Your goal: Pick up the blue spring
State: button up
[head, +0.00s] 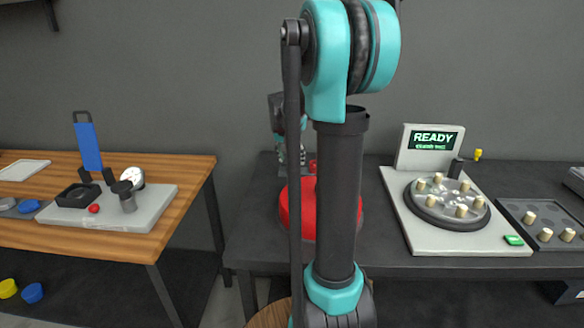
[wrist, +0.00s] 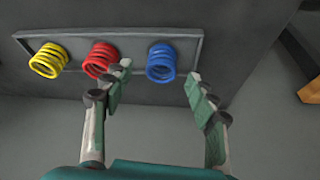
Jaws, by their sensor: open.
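The blue spring (wrist: 161,62) stands in a shallow grey tray (wrist: 190,48) in the wrist view, to the right of a red spring (wrist: 100,60) and a yellow spring (wrist: 49,60). My gripper (wrist: 158,84) is open and empty. In the wrist view its two fingers reach up from below, and the blue spring shows between and just beyond their tips. The left finger's tip overlaps the edge of the red spring in the picture. In the head view my arm blocks the middle, and I cannot make out the springs there.
A wooden table (head: 190,165) at left carries a grey device. On the dark bench (head: 385,262) stand a red round object (head: 296,207), a white machine (head: 400,222) reading READY, and a tray of pegs (head: 560,222). Grey floor shows below the bench edge in the wrist view.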

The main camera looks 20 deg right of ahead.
aim_at(292, 162)
jog(key=x, duration=0.3)
jog(key=shift+f, duration=0.15)
jog(key=shift+a, duration=0.1)
jog(key=c, duration=1.2)
jog(key=shift+c, duration=0.2)
